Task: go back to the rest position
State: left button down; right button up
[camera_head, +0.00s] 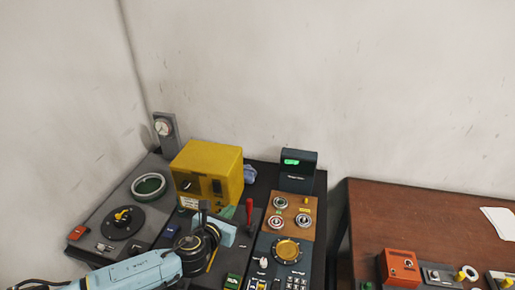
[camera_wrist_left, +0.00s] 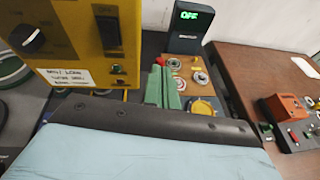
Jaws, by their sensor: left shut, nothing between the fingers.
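My left gripper (camera_head: 229,212) is at the end of the light blue arm that comes in from the lower left. It is above the dark bench, just right of the yellow box (camera_head: 207,172). In the left wrist view its green fingers (camera_wrist_left: 162,84) are together with nothing between them. The yellow box (camera_wrist_left: 88,40) stands close to their left there. A silver ring (camera_head: 148,186) lies on the grey panel at the left. Small round parts (camera_head: 280,202) sit on a brown board to the right of the gripper. My right gripper is not in view.
A dark display unit (camera_head: 298,170) stands at the back; it reads OFF in the left wrist view (camera_wrist_left: 188,26). A red handle (camera_head: 249,210) rises right of the gripper. A brown table (camera_head: 400,215) with an orange box (camera_head: 399,267) is at the right. Walls close off the back and left.

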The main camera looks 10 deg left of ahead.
pick_arm(q)
jog(key=s+a+m+g+y, duration=0.3)
jog(key=s+m+g, duration=0.7)
jog(key=s+m, duration=2.4)
notch_tip(320, 180, down, 32)
jog(key=m+g+b, duration=0.1)
jog(key=g+b, duration=0.1)
jog(key=b, duration=0.7)
jog(key=s+a+f+b, duration=0.1)
jog(key=s+f+b, duration=0.2)
jog(key=s+f, duration=0.2)
jog(key=s+a+f+b, duration=0.1)
jog(key=s+f+b, duration=0.1)
jog(key=s+f, duration=0.4)
jog(key=s+a+f+g+b, duration=0.1)
jog(key=s+f, duration=0.4)
jog(key=f, duration=0.9)
jog(key=a+b, duration=0.1)
jog(key=b, duration=0.1)
jog(key=shift+s+m+b, duration=0.15)
jog(key=shift+m+b, duration=0.15)
